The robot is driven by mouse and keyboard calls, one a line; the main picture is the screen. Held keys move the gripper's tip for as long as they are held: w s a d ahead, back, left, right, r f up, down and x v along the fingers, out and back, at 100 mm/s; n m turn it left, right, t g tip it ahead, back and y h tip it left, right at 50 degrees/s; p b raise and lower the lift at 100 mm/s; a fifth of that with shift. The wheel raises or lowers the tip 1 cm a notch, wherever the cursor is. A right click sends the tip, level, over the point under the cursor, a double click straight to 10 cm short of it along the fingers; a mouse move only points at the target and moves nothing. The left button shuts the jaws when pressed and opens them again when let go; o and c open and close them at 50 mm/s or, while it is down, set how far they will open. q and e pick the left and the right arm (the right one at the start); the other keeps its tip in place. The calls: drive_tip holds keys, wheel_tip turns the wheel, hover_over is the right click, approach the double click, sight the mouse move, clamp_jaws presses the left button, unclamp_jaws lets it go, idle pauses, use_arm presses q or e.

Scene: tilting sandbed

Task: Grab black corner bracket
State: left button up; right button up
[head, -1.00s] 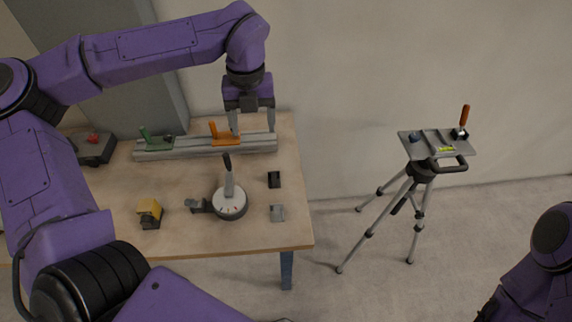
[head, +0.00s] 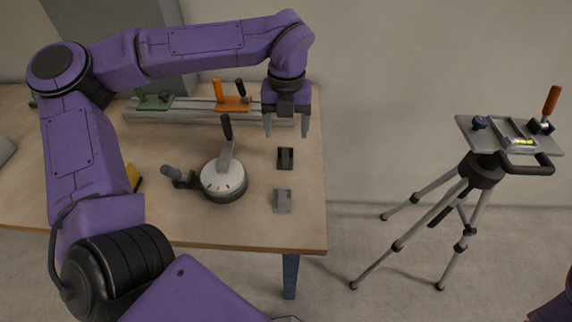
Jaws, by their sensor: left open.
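The black corner bracket (head: 285,158) lies on the right part of the wooden table, near its right edge. My left gripper (head: 287,133) is above and just behind it in the head view, pointing down, with its two fingers apart and nothing between them. The fingers look clear of the bracket, though the exact height is hard to tell. A grey bracket (head: 282,201) of similar shape lies in front of the black one. My right gripper is not in view.
A round white dial device with a black-handled lever (head: 223,181) stands left of the brackets. A grey rail (head: 190,117) with green (head: 153,102) and orange (head: 233,103) clamps runs along the table's back. A tripod with a plate (head: 478,137) stands right of the table (head: 245,232).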

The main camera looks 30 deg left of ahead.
sight(285, 154)
use_arm(q)
drive_tip(key=f, duration=0.9)
drive_tip(key=shift+a+f+p, duration=0.2)
drive_tip(key=shift+f+p, duration=0.05)
drive_tip(key=shift+p, duration=0.15)
drive_tip(key=c, duration=1.1)
